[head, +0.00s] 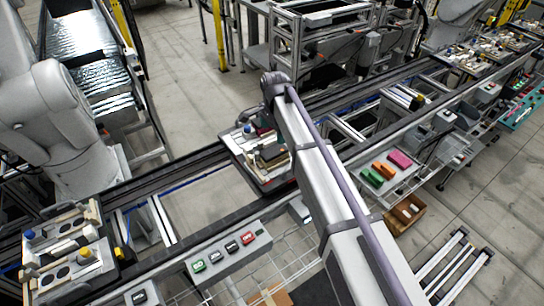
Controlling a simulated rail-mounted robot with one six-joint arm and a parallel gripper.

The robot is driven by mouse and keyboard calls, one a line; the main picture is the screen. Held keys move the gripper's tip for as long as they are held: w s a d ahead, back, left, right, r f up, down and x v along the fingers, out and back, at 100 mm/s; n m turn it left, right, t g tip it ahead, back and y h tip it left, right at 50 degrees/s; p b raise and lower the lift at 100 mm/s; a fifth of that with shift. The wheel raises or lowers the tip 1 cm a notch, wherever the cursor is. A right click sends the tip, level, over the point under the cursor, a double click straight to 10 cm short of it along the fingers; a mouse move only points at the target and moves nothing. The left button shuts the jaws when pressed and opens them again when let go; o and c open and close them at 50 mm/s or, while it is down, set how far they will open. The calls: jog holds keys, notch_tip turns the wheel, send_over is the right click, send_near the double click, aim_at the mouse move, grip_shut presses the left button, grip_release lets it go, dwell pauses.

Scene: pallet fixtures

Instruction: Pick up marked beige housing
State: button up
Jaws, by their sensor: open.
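A pallet fixture (278,186) sits on the conveyor in the middle of the head view, partly behind my arm. It carries pale beige parts, a dark brown block (271,154) and a small blue knob (247,129). Another pallet fixture (99,262) at the lower left holds beige parts (58,272) with dark round openings, a yellow knob (85,253) and a blue knob (29,234). I cannot tell which beige part is the marked housing; no mark is readable. My arm rises from the bottom edge to a joint above the middle pallet. My gripper is not visible.
A button box (222,262) with green, black and red buttons stands in front of the conveyor (185,225). A white tray (384,186) to the right holds green, orange and pink blocks. A large grey robot arm (60,120) stands at the left. More pallets (470,57) are at the far right.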

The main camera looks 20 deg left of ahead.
aim_at(274, 150)
notch_tip(274, 150, down, 5)
jog(key=b, duration=0.4)
jog(key=shift+f, duration=0.2)
jog(key=shift+r, duration=0.1)
notch_tip(274, 150, down, 5)
jog(key=b, duration=0.5)
jog(key=shift+w+a+f+b, duration=0.1)
jog(key=shift+f+b, duration=0.1)
jog(key=shift+b, duration=0.1)
jog(key=shift+r, duration=0.25)
jog(key=c, duration=1.1)
jog(key=shift+p, duration=0.3)
